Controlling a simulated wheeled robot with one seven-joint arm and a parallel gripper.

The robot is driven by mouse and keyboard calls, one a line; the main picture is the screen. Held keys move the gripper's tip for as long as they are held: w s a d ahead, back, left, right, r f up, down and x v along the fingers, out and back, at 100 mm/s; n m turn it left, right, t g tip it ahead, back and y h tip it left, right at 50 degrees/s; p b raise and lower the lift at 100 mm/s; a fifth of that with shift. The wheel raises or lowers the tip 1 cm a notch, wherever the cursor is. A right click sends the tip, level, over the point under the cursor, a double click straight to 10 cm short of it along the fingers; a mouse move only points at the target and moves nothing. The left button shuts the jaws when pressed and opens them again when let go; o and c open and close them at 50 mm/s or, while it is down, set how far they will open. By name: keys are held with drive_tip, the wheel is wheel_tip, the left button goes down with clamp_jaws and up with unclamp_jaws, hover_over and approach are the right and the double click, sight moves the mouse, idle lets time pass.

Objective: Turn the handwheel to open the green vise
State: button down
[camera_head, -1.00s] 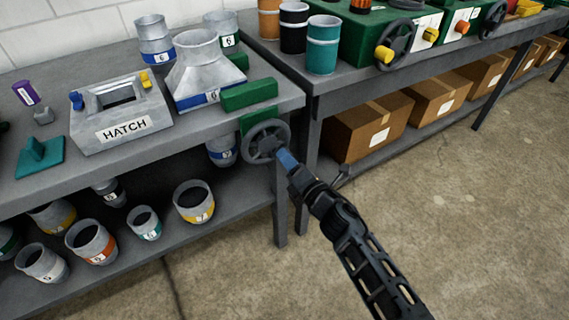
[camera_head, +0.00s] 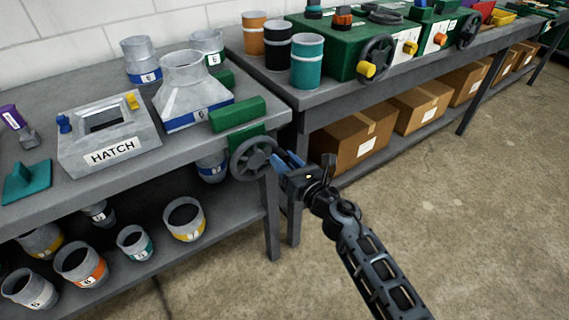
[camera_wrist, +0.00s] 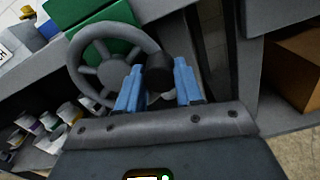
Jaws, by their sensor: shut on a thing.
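The green vise (camera_head: 238,112) sits at the front right corner of the left bench. Its dark grey spoked handwheel (camera_head: 253,158) faces out below the bench edge; it also shows in the wrist view (camera_wrist: 91,62). My gripper (camera_head: 286,160) is at the right side of the wheel. In the wrist view, its blue fingers (camera_wrist: 158,88) are on both sides of the wheel's black handle knob (camera_wrist: 159,72), shut on it. The fingers hide part of the wheel rim. A grey duct piece with a blue band (camera_head: 187,90) stands close behind the vise; I cannot tell the jaw gap.
A grey HATCH box (camera_head: 110,143) stands left on the bench. The shelf below holds several duct collars (camera_head: 185,222). A second bench (camera_head: 300,98) with canisters and green machines stands to the right, with cardboard boxes (camera_head: 352,140) under it. The floor (camera_head: 450,220) at right is clear.

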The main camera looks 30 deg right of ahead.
drive_tip(key=shift+r+n, duration=0.25)
drive_tip(key=shift+n, duration=0.15)
drive_tip(key=c, duration=0.7)
unclamp_jaws()
drive_tip(key=shift+c, duration=0.2)
drive_tip(key=shift+s, duration=0.1)
drive_tip(key=s, duration=0.7)
drive_tip(key=shift+s+b, duration=0.3)
drive_tip(key=shift+s, duration=0.1)
